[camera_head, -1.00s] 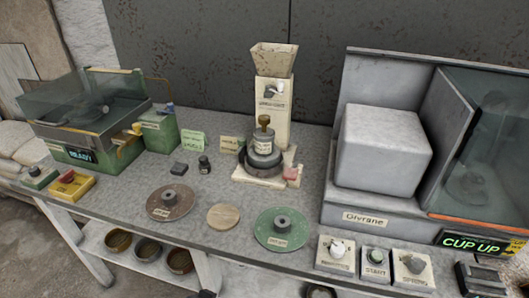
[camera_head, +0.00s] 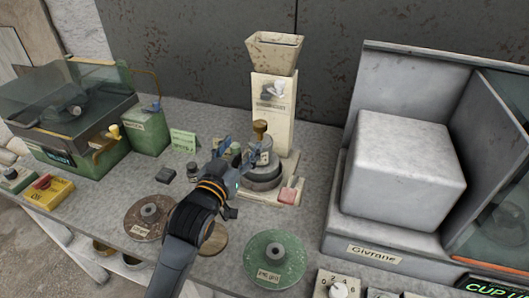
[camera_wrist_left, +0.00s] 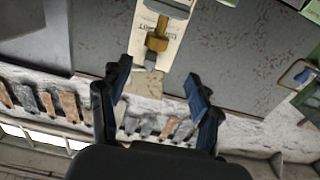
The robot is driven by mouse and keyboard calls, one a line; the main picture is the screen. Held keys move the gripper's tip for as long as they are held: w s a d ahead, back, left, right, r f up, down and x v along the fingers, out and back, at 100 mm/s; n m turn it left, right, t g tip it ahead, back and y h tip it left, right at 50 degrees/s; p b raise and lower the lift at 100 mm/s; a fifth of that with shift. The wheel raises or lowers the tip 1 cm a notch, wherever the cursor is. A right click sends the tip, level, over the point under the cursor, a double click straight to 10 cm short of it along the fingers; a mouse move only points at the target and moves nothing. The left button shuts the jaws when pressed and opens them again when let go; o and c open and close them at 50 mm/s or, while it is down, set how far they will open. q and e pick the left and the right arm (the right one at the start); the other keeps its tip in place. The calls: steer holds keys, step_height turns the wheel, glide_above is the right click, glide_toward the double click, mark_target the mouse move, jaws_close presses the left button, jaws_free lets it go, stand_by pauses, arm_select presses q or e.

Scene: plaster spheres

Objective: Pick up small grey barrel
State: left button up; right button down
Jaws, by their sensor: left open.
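A small grey barrel-like cylinder (camera_head: 262,158) with a brass knob (camera_head: 260,127) on top sits on darker grey round bases under the white dispenser (camera_head: 272,105). I cannot tell for certain that it is the task's barrel. My left gripper (camera_head: 238,154) is open just left of it in the head view, partly covering it. In the left wrist view the open blue-tipped fingers (camera_wrist_left: 160,95) hold nothing, and the brass knob (camera_wrist_left: 157,38) shows beyond them. My right gripper is out of view.
A small dark jar (camera_head: 193,171) and a black block (camera_head: 166,175) stand left of the gripper. A brown disc (camera_head: 133,222) and a green disc (camera_head: 287,250) lie in front. The large grey Givrane machine (camera_head: 372,255) stands at right.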

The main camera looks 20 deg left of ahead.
mark_target(258, 127)
arm_select(q)
steer(key=w, duration=0.3)
steer(key=w+d+p, duration=0.1)
steer(key=w, duration=0.3)
steer(key=w+p, duration=0.1)
steer(key=w, duration=0.2)
steer(key=shift+w+d, duration=0.2)
steer(key=shift+w, duration=0.05)
steer(key=shift+w+f, duration=0.15)
steer(key=shift+w, duration=0.3)
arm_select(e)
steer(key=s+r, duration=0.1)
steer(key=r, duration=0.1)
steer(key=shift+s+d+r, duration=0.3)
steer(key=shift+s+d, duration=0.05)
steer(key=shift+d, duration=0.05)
arm_select(q)
steer(key=shift+s, duration=0.1)
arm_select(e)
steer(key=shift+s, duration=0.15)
arm_select(q)
steer(key=c, duration=0.3)
jaws_close()
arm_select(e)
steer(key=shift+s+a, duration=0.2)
